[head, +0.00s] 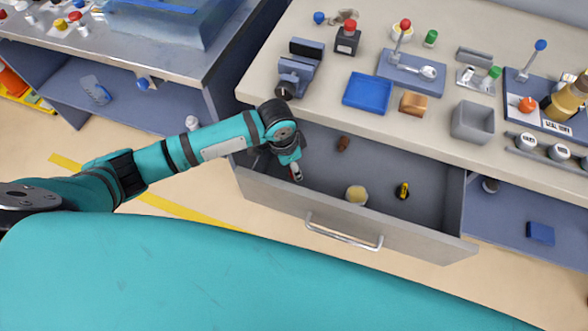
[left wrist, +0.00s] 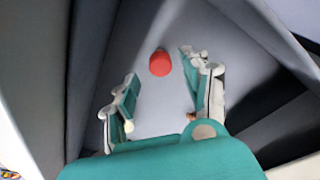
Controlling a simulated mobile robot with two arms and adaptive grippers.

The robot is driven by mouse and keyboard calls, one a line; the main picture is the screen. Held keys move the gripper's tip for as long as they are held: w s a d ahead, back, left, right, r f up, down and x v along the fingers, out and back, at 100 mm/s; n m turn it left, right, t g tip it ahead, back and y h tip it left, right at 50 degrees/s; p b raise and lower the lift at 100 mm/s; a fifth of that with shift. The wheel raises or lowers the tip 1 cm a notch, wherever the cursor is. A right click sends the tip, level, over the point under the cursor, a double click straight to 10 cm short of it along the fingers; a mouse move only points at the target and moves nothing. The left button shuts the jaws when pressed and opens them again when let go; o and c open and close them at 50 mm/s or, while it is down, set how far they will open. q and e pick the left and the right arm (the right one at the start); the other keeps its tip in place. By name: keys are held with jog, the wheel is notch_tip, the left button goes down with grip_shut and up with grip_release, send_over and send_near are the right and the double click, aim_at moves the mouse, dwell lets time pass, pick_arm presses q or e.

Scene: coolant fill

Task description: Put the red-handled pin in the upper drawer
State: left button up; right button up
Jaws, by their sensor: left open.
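The upper drawer (head: 250,187) is pulled open below the workbench top. My left gripper (head: 294,173) points down into its left end. In the left wrist view its two fingers (left wrist: 160,80) stand apart. The red end of what looks like the red-handled pin (left wrist: 160,63) shows between and just beyond the fingertips, over the grey drawer floor, with no finger touching it that I can see. A bit of red (head: 298,177) also shows beside the fingertips in the head view. The rest of the pin is hidden. My right gripper is not in view.
The drawer also holds a brown piece (head: 343,143), a tan round thing (head: 356,194) and a yellow-and-black thing (head: 402,190). A vise (head: 298,70), a blue tray (head: 367,92) and a grey bin (head: 472,122) stand on the bench above. The drawer's right end is clear.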

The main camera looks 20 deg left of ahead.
pick_arm(q)
notch_tip(320, 180, up, 8)
jog(key=shift+s+a+f, duration=0.25)
jog(key=shift+s+a, duration=0.1)
jog(key=shift+a, duration=0.1)
jog(key=shift+r, duration=0.1)
